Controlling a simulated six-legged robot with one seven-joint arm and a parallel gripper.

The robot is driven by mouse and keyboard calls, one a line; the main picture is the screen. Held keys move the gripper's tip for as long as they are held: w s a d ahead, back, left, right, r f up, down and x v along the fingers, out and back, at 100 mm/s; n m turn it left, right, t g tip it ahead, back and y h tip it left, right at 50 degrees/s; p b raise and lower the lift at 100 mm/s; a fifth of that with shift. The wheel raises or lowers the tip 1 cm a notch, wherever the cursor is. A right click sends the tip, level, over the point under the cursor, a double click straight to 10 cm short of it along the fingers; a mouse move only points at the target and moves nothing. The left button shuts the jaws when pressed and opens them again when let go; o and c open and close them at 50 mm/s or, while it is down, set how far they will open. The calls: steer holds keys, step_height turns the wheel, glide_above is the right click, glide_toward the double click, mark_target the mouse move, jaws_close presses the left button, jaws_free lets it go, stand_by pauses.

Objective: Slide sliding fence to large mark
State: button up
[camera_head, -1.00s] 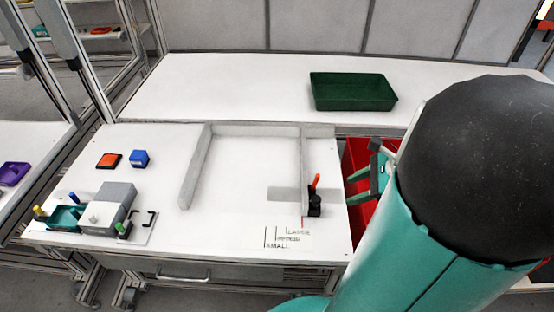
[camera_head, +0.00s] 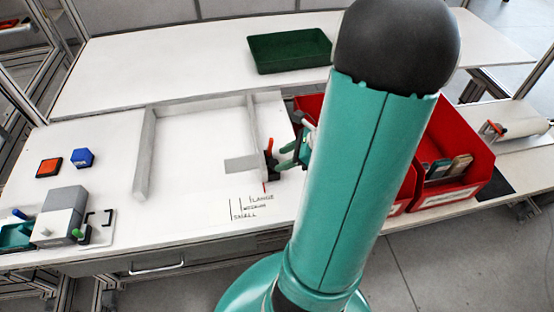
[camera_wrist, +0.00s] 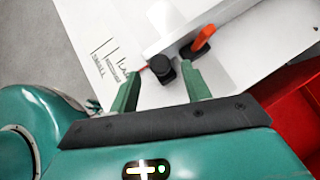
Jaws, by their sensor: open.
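The sliding fence (camera_head: 257,135) is the pale right-hand rail on the white table. It carries a black clamp block (camera_head: 270,163) with an orange lever, and a red pointer (camera_head: 264,187) at its near end. Printed lines for small, medium and large (camera_head: 250,206) lie left of the pointer; the large line is nearest it. My gripper (camera_head: 281,157) is open at the clamp's right side. In the wrist view, the black knob (camera_wrist: 163,68) stands between or just beyond the green fingertips (camera_wrist: 163,76); contact cannot be told. The orange lever (camera_wrist: 203,37) stands beside the right finger.
A fixed pale rail (camera_head: 146,150) stands left of the fence, with clear table between. Red bins (camera_head: 460,150) are right of the table, close behind my arm. A green tray (camera_head: 290,50) sits at the back. A grey block device (camera_head: 60,215) stands at left.

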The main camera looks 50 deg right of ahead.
mark_target(274, 162)
steer(key=shift+x, duration=1.55)
jaws_close()
steer(key=shift+w, duration=0.1)
